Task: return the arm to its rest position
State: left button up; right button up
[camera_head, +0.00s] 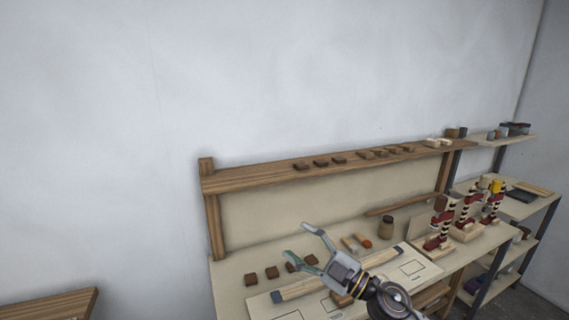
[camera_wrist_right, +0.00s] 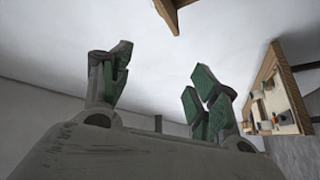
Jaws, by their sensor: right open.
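My right gripper (camera_head: 303,243) is open and empty in the head view. It comes in from the lower right, in front of the workbench (camera_head: 230,283), with its fingers pointing up and to the left. In the right wrist view its two green-padded fingers (camera_wrist_right: 158,88) stand wide apart with nothing between them. Behind them are the pale ceiling and wall. My left gripper does not show in either view.
A rack (camera_head: 541,224) stands at right. A wooden surface (camera_head: 50,306) shows lower left. The wall at upper left is bare.

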jog(key=w+d+f+m+t+h, duration=0.1)
jog(key=d+f+m+t+h, duration=0.2)
jog(key=d+m+h, duration=0.45)
jog(key=w+d+f+m+t+h, duration=0.1)
jog(key=d+f+m+t+h, duration=0.25)
jog(key=d+m+h, duration=0.4)
jog(key=s+d+f+m+g+h, duration=0.4)
jog(key=s+f+g, duration=0.2)
jog(key=f, duration=0.6)
jog(key=s+a+f+g+y, duration=0.1)
jog(key=s+f+g, duration=0.45)
jog(key=s, duration=0.35)
jog(key=s+f+g+y, duration=0.1)
jog(key=s+f+g, duration=0.4)
jog(key=s, duration=0.5)
notch_tip(320, 180, down, 33)
jog(key=s, duration=0.2)
jog(key=s+d+f, duration=0.2)
jog(key=s+f, duration=0.8)
jog(key=s, duration=0.1)
jog(key=s+d+f+g, duration=0.1)
jog(key=s+d+f, duration=0.1)
jog(key=s+f, duration=0.9)
jog(key=shift+s+n, duration=0.3)
jog(key=shift+s, duration=0.15)
